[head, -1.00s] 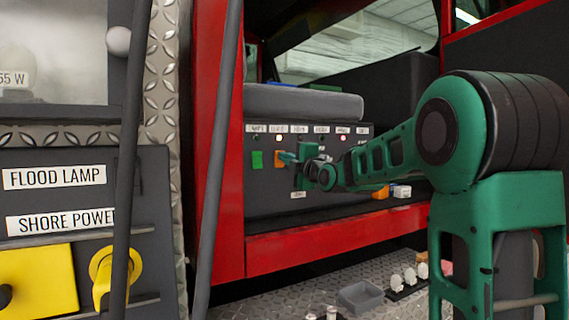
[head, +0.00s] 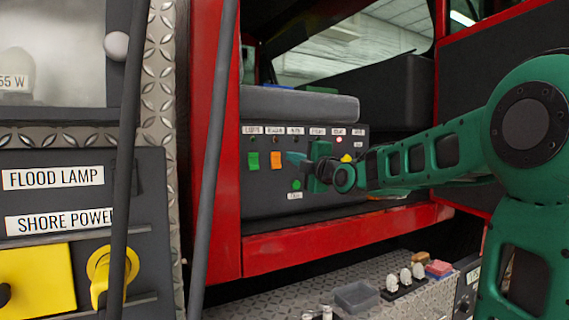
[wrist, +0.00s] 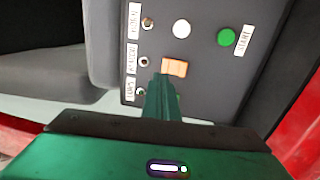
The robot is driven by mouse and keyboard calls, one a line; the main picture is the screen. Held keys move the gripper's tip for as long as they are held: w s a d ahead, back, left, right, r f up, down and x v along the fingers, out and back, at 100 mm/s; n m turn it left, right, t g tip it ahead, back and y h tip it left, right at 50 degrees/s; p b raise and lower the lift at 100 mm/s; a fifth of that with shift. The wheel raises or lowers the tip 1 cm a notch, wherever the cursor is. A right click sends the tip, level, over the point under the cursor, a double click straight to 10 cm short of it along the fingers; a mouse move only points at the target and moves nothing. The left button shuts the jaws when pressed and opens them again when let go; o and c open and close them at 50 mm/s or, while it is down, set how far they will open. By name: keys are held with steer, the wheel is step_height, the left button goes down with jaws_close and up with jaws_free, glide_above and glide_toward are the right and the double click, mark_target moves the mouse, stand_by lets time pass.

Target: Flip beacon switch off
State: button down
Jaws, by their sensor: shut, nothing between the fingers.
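The orange rocker switch (head: 276,160) sits on the dark control panel (head: 262,198), under the second label from the left, which is too small to read surely. The small lamp (head: 275,140) above this switch looks dark. In the wrist view the orange switch (wrist: 175,67) shows just beyond the fingertips. My gripper (head: 290,157) is shut and empty, just right of the orange switch in the head view. In the wrist view my gripper (wrist: 164,80) overlaps the area beside the switch; whether it touches the panel cannot be told.
A green switch (head: 253,160) sits left of the orange one. A green round button (head: 296,185) is lower right, and a yellow control (head: 346,158) sits further right. A grey cushion (head: 300,104) overhangs the panel. A red sill (head: 330,238) runs below.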

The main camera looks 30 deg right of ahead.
steer(key=s, duration=0.6)
steer(key=shift+d+r, duration=0.15)
steer(key=shift+r, duration=0.25)
steer(key=shift+f, duration=0.1)
steer(key=s+d+f+m+g+h, duration=0.15)
steer(key=s+f+m+g, duration=0.45)
steer(key=f, duration=0.7)
steer(key=s+d+f+m+g+h, duration=0.15)
steer(key=s+f+m+g, duration=0.25)
steer(key=s+f+m, duration=0.65)
steer(key=s+a+f+m+g+y, duration=0.1)
steer(key=s+f+m+g, duration=0.3)
steer(key=s+f, duration=0.3)
steer(key=s+a+f+m+g+y, duration=0.1)
steer(key=s+f+m+g, duration=0.3)
steer(key=s, duration=1.2)
step_height(320, 180, down, 4)
steer(key=shift+a+g, duration=0.5)
steer(key=shift+g, duration=0.3)
steer(key=shift+m, duration=0.25)
